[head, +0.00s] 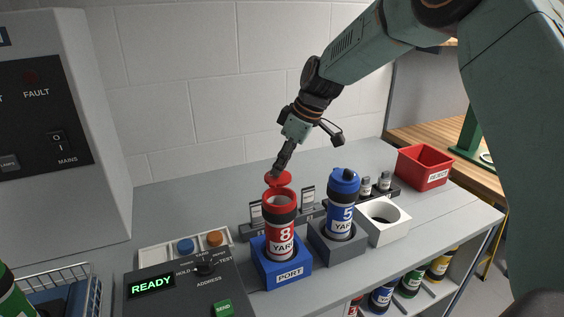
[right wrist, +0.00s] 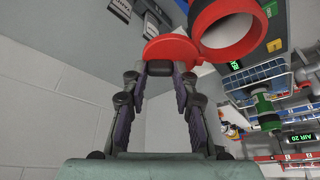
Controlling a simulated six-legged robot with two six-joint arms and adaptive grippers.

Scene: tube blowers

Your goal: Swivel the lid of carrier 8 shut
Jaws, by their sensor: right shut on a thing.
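Carrier 8 (head: 281,228) is a red canister marked 8 and YARD, standing upright in the blue PORT block. Its mouth is open. Its round red lid (head: 278,179) is swung out to the side of the mouth, behind it in the head view. My right gripper (head: 279,167) comes down from above and is shut on the lid. In the right wrist view the two fingers (right wrist: 160,69) meet the lid (right wrist: 171,51), next to the open red rim of carrier 8 (right wrist: 241,27). My left gripper is not in view.
Blue carrier 5 (head: 342,208) stands lidded in a grey block (head: 337,247) close on the right. A white block (head: 384,222) with an empty hole and a red bin (head: 423,167) are farther right. A READY console (head: 185,287) is in front left.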

